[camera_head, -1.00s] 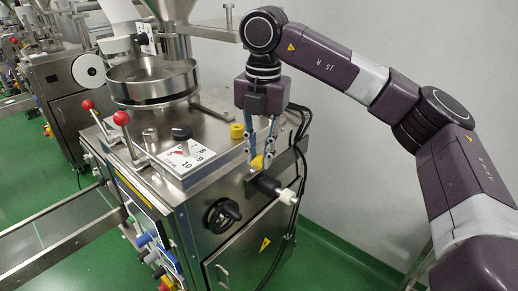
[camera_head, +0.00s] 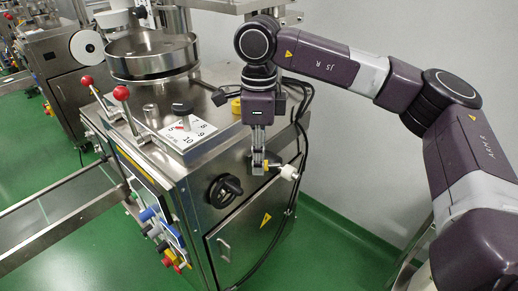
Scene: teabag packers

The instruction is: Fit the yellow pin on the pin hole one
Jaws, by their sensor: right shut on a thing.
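My right gripper (camera_head: 258,166) points down at the upper right corner of the steel machine (camera_head: 219,245). The fingers are beside a white-ended knob (camera_head: 289,172) that sticks out from the machine. The pin hole is not visible, hidden behind the fingers or too small to tell. I cannot tell whether the pin touches the machine. My left gripper is not in view.
Red-knobbed levers (camera_head: 122,93) and a round steel pan (camera_head: 150,62) stand to the left. A black handwheel (camera_head: 224,190) is on the front. Black cables (camera_head: 297,205) run down the right side.

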